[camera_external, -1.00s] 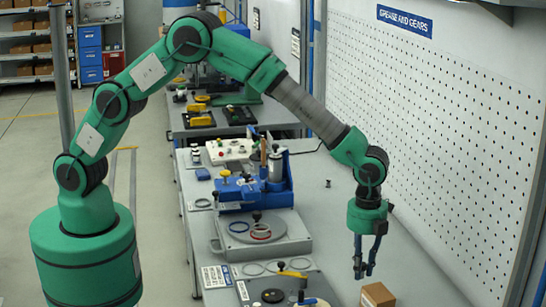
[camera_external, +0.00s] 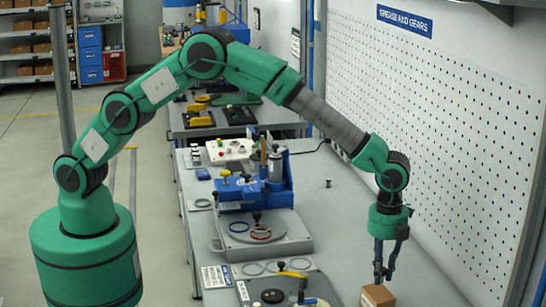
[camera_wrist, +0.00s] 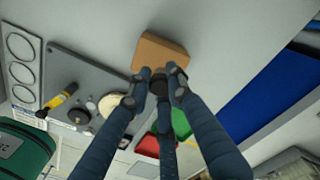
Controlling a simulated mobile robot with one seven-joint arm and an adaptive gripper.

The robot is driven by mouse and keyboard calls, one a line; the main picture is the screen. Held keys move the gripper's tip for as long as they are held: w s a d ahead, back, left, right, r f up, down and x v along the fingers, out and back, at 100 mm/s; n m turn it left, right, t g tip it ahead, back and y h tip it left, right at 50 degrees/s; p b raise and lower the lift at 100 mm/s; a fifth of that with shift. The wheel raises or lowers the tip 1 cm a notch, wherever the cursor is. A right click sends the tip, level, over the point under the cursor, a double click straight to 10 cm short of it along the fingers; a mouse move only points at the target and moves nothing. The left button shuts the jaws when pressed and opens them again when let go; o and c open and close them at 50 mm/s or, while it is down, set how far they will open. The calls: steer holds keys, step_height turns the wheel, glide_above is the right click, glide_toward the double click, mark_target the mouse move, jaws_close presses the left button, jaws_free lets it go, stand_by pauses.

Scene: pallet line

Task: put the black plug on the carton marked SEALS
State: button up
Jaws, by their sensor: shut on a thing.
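A small brown carton (camera_external: 376,297) stands on the grey bench near the bottom of the external view. It also shows in the wrist view (camera_wrist: 160,50), just beyond my fingertips; no marking on it is readable. My gripper (camera_external: 383,276) points down, directly above the carton or at its back edge. In the wrist view my gripper's fingers (camera_wrist: 157,87) are shut around a small dark piece, the black plug (camera_wrist: 159,84), mostly hidden by them. I cannot tell whether the plug touches the carton.
A grey plate (camera_external: 256,284) with a black disc and a yellow-handled tool lies left of the carton. A blue-based fixture (camera_external: 265,192) stands farther back. The perforated wall (camera_external: 460,140) borders the bench on the right. The bench behind the carton is largely clear.

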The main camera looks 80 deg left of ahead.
steer(key=shift+f, duration=1.55)
steer(key=shift+f, duration=0.2)
steer(key=o, duration=0.9)
steer(key=shift+r, duration=0.2)
step_height(320, 180, up, 12)
steer(key=shift+p, duration=0.5)
